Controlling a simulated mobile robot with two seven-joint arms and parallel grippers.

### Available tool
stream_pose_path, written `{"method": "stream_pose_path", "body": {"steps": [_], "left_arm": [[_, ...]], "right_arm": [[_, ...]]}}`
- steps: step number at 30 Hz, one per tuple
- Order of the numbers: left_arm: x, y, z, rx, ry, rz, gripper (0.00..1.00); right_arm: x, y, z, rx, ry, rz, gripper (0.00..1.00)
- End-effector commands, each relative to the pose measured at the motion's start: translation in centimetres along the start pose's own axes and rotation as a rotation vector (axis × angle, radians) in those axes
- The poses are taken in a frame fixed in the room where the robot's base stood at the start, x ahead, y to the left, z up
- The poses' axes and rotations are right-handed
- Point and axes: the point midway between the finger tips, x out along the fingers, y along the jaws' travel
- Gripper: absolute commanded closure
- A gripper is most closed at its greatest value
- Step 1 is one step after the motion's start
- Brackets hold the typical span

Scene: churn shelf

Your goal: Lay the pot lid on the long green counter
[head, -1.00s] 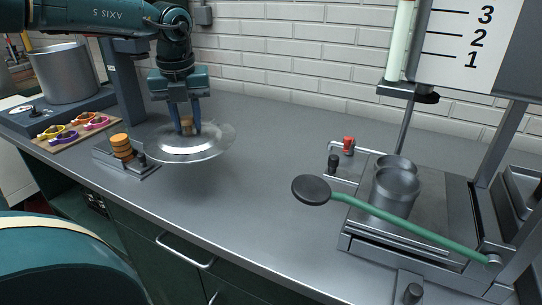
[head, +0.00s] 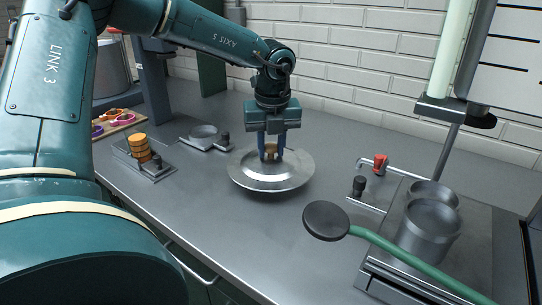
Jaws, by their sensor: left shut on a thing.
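The pot lid (head: 270,180) is a round silvery disc with a brown knob. My left gripper (head: 271,152) points straight down and is shut on that knob. The lid is level over the middle of the long counter (head: 240,235), which has a grey top and a dark green front. The lid is on or just above the counter top; I cannot tell whether it touches. My right gripper is not in view.
A rack with orange discs (head: 139,147) and a small metal dish (head: 204,132) stand left of the lid. Right are a red-knobbed tap (head: 380,163), a metal cup (head: 428,226) and a green lever with a black disc (head: 326,220). Bare counter lies in front of the lid.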

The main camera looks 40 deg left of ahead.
Motion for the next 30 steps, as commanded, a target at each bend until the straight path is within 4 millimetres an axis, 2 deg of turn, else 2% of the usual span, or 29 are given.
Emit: {"method": "stream_pose_path", "body": {"steps": [3, 5, 14, 15, 23, 30], "left_arm": [[1.9, 0.1, -0.3, 0.0, 0.003, 0.002, 1.0], [2.4, 0.1, -0.4, 0.001, 0.002, 0.002, 1.0], [2.7, 0.0, -0.4, 0.0, 0.0, 0.0, 1.0], [2.8, 0.1, -0.4, 0.0, 0.001, 0.001, 0.71], [2.6, 0.1, -0.4, 0.0, 0.001, 0.001, 0.5], [2.6, 0.1, -0.4, 0.0, 0.001, 0.001, 0.5]], "right_arm": [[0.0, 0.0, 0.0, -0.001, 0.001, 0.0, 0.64], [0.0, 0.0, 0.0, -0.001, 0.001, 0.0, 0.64], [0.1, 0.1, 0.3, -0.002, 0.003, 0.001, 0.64], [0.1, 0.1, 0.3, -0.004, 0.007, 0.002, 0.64], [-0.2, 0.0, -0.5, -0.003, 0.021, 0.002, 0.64], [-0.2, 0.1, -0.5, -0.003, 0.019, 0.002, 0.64]]}}
